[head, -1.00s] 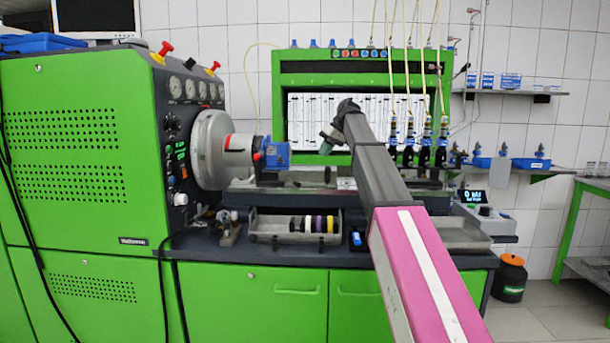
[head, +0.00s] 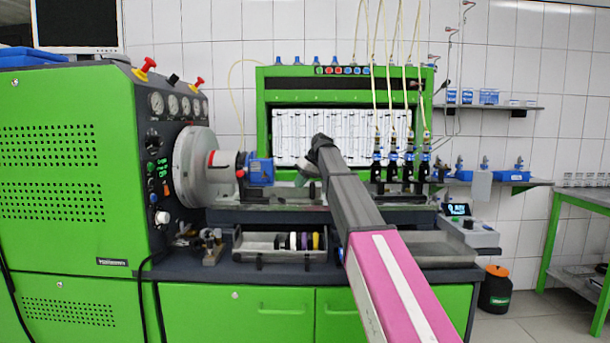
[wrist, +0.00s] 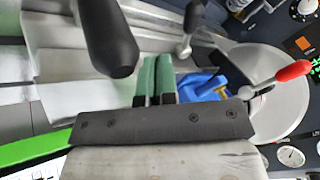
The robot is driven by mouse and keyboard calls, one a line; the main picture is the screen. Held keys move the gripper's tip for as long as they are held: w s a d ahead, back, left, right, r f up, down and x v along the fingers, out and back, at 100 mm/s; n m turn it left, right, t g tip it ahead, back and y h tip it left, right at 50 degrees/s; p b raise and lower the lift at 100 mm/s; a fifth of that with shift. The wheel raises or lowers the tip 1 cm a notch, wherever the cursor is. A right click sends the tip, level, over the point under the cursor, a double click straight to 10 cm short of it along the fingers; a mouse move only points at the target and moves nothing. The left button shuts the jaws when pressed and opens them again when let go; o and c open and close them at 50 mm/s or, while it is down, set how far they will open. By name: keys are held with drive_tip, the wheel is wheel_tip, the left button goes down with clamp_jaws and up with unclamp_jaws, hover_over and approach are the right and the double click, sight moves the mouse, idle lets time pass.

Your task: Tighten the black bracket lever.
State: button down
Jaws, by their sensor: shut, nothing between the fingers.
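My gripper (wrist: 153,70) points away from the wrist camera, its two green fingers together with nothing held. In the head view my gripper (head: 301,179) hangs over the bench rail, just right of the blue pump part (head: 261,173). In the wrist view a thick black lever handle (wrist: 107,38) lies close, left of the fingertips and apart from them. A second lever with a black grip (wrist: 193,16) on a metal shaft stands beyond the fingertips to the right. I cannot tell which is the bracket lever. Neither shows clearly in the head view.
The blue part also shows in the wrist view (wrist: 205,88), right of the fingers, near a red-tipped lever (wrist: 290,72) and the pale round flywheel (wrist: 280,100). A tray (head: 270,254) with several rings sits at the bench front. Hanging injectors (head: 392,165) stand to the right.

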sight(278, 199)
drive_tip(key=a+f, duration=0.1)
drive_tip(key=s+a+f, duration=0.1)
drive_tip(key=f, duration=0.1)
drive_tip(key=shift+s+a, duration=0.1)
drive_tip(key=shift+a, duration=0.3)
drive_tip(key=shift+s+a+f, duration=0.4)
drive_tip(key=shift+a+f, duration=0.05)
drive_tip(key=shift+a, duration=0.3)
